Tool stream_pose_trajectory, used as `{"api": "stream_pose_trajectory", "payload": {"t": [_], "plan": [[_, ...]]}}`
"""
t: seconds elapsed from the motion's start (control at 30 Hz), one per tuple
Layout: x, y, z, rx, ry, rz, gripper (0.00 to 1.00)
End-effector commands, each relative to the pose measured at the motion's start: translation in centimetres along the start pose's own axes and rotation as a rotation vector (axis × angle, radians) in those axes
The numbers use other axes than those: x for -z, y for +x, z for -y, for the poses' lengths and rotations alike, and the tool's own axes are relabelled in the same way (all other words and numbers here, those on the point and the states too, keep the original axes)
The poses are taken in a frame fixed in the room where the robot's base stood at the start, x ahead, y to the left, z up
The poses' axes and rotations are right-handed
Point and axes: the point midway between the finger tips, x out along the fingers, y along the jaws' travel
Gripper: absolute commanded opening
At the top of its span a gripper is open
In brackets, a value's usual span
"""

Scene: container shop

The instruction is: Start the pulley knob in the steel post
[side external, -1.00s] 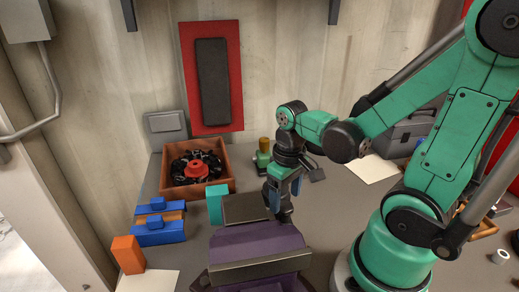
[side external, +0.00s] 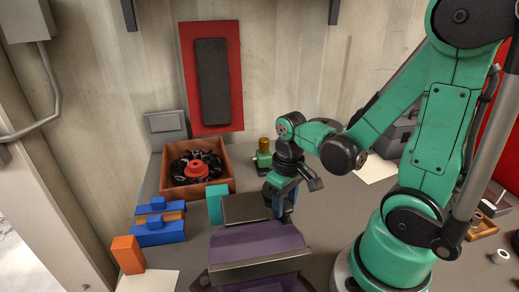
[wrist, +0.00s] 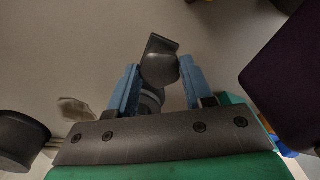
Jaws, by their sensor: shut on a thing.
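My gripper (side external: 282,212) points down just behind the right end of the purple bench piece (side external: 260,243) in the side external view. In the wrist view its two blue fingers (wrist: 158,88) are closed around a dark grey piece (wrist: 160,68) with a rounded body and a flat, angular top. This may be the pulley knob, but its shape is partly hidden. A grey round part (wrist: 150,100) shows below it between the fingers. I cannot clearly pick out the steel post in either view.
A wooden crate (side external: 228,187) holds black parts and a red knob-like piece (side external: 195,170). Blue blocks (side external: 160,234), an orange block (side external: 128,254) and a teal block (side external: 217,204) stand left. A green piece with a brass top (side external: 263,157) stands behind my gripper.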

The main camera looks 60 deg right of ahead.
Motion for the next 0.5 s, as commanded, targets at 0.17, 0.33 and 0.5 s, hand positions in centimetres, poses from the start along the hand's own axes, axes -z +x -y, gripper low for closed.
{"api": "stream_pose_trajectory", "payload": {"t": [0.17,0.33,0.5], "plan": [[0.0,-1.3,0.0,0.000,0.000,0.000,0.00],[-0.1,-2.8,0.0,0.000,0.000,0.000,0.00],[0.0,-4.2,0.0,0.000,0.000,0.000,0.00]]}}
